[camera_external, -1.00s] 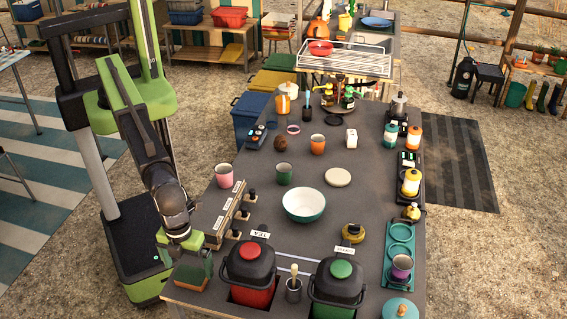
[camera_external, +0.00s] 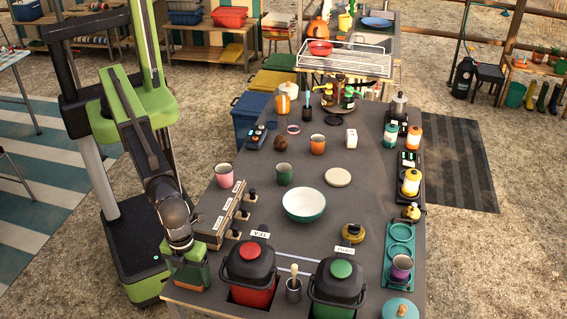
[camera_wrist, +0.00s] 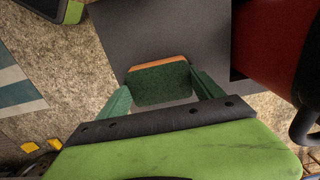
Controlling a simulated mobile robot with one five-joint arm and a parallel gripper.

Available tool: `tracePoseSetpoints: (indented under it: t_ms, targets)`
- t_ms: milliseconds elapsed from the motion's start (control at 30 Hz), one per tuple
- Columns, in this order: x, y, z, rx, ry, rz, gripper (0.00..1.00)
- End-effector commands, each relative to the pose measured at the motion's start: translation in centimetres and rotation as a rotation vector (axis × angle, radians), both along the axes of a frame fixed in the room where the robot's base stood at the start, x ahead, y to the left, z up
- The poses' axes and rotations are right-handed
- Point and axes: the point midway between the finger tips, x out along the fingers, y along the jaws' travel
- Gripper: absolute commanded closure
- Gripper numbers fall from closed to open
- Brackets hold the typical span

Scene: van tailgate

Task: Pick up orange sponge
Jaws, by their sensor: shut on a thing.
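The orange sponge (camera_external: 195,281) is at the near left corner of the grey table, orange with a dark green face. In the wrist view, the sponge (camera_wrist: 160,84) shows its dark green face and a thin orange edge. My gripper (camera_external: 188,263) is directly over it, pointing down. In the wrist view, the green fingers of my gripper (camera_wrist: 159,86) stand on either side of the sponge and are shut on it. The fingers hide part of it in the outside view. Whether it touches the table is hard to tell.
A red pot with a black lid (camera_external: 250,270) stands just right of the sponge, and a green one (camera_external: 338,285) beyond it. A wooden rack with knobs (camera_external: 222,213) is just behind. A white bowl (camera_external: 304,204) sits mid-table. The table's left edge is close.

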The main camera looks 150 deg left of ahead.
Motion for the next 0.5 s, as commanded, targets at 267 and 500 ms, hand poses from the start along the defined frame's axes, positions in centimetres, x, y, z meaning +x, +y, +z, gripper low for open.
tracePoseSetpoints:
  t_ms: [267,500]
  targets:
    - [0.0,0.0,0.6,0.000,0.000,0.000,0.61]
    - [0.0,0.0,3.7,0.000,0.000,0.000,0.61]
